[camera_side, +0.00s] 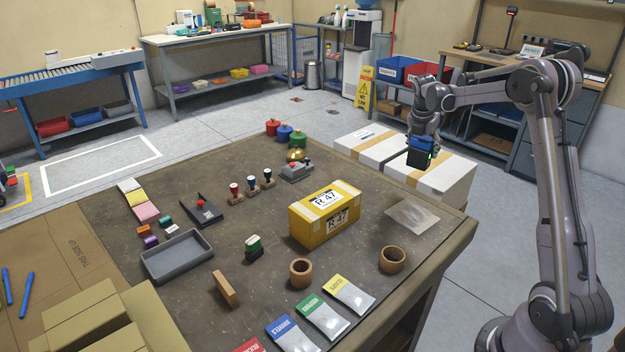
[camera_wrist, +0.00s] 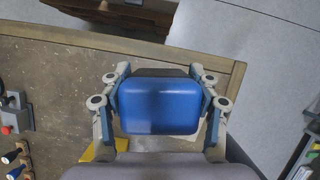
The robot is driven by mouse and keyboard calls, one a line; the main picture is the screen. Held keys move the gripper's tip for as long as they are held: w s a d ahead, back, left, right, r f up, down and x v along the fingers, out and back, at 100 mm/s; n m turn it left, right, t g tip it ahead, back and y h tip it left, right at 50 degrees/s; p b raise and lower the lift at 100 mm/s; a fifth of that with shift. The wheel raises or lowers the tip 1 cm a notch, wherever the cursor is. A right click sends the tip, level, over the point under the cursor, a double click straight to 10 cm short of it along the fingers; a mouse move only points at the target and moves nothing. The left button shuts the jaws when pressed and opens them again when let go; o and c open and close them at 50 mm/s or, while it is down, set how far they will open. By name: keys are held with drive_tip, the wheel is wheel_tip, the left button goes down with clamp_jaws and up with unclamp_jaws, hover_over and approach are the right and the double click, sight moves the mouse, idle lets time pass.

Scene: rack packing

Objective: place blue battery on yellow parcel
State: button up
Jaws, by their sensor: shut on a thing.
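The blue battery (camera_side: 421,156) is a dark block with a blue top and a small green light. My gripper (camera_side: 424,140) is shut on it and holds it in the air near the table's right edge. In the wrist view the blue battery (camera_wrist: 160,106) sits between both fingers of my gripper (camera_wrist: 160,105). The yellow parcel (camera_side: 318,229), a box with white R 47 labels, stands on the table to the lower left of the battery, well apart from it. In the wrist view only a yellow corner (camera_wrist: 92,152) shows, mostly hidden by my gripper.
The table (camera_side: 240,285) holds a grey tray (camera_side: 176,257), stamps (camera_side: 251,186), wooden rings (camera_side: 301,272) and seed packets (camera_side: 349,294). A clear flat sheet (camera_side: 411,216) lies right of the parcel. White cartons (camera_side: 440,178) stand beyond the table edge, behind the battery.

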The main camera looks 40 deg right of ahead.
drive_tip(key=w+a+r+n+t+y, duration=0.1)
drive_tip(key=a+r+n, duration=0.3)
drive_tip(key=a, duration=0.7)
drive_tip(key=w+a+r+n+t, duration=0.1)
drive_tip(key=w+a+r+n, duration=0.3)
drive_tip(key=a, duration=0.6)
hover_over(326, 196)
wheel_tip(326, 196, down, 6)
drive_tip(key=f, duration=0.1)
drive_tip(key=shift+d+f+m+t, duration=0.1)
drive_tip(key=shift+f+m+t, duration=0.25)
drive_tip(key=shift+f, duration=1.25)
drive_tip(key=o, duration=1.5)
drive_tip(key=shift+f, duration=0.15)
drive_tip(key=shift+o, duration=0.2)
